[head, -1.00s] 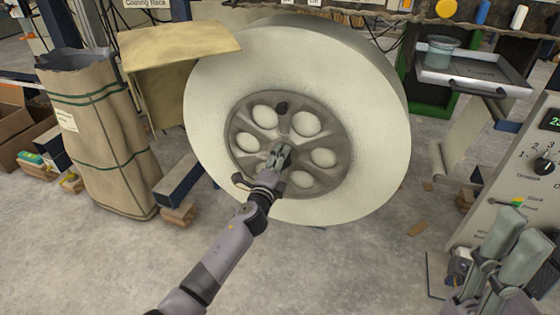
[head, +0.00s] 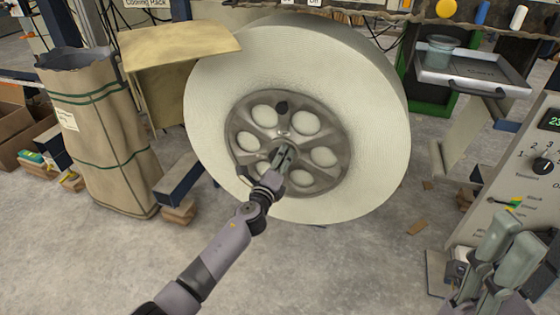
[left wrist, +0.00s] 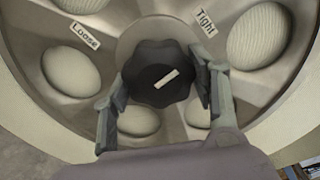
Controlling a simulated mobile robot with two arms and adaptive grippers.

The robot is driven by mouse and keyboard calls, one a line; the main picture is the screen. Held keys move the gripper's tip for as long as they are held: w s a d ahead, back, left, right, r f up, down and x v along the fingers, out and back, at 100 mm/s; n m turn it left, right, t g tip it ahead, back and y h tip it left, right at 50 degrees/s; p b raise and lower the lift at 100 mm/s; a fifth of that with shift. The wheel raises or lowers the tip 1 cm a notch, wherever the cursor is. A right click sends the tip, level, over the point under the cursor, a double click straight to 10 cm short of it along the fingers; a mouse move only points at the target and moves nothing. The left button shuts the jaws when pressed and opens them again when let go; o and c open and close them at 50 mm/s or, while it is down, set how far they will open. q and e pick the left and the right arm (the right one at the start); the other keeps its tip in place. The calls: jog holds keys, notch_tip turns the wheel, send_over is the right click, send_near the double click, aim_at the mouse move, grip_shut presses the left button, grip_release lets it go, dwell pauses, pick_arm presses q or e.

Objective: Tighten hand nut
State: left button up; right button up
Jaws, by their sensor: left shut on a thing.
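The hand nut (left wrist: 161,73) is a black lobed knob with a white mark, at the hub of the large pale wheel (head: 375,120). In the left wrist view the mark slants to the upper right. A "Loose" label (left wrist: 78,36) is to its upper left and a "Tight" label (left wrist: 206,23) to its upper right. My left gripper (head: 284,153) is at the hub, its fingers on either side of the nut and shut on it, also in the left wrist view (left wrist: 160,88). The gripper mostly hides the nut in the head view. My right gripper (head: 508,248) is open and empty at the lower right.
A tall brown bag (head: 100,135) stands at the left. A control panel (head: 530,160) is at the right, below a grey tray (head: 472,78).

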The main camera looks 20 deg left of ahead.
pick_arm(q)
jog(key=o, duration=1.2)
jog(key=shift+c, duration=0.2)
jog(key=s, duration=1.2)
jog(key=shift+a, duration=0.15)
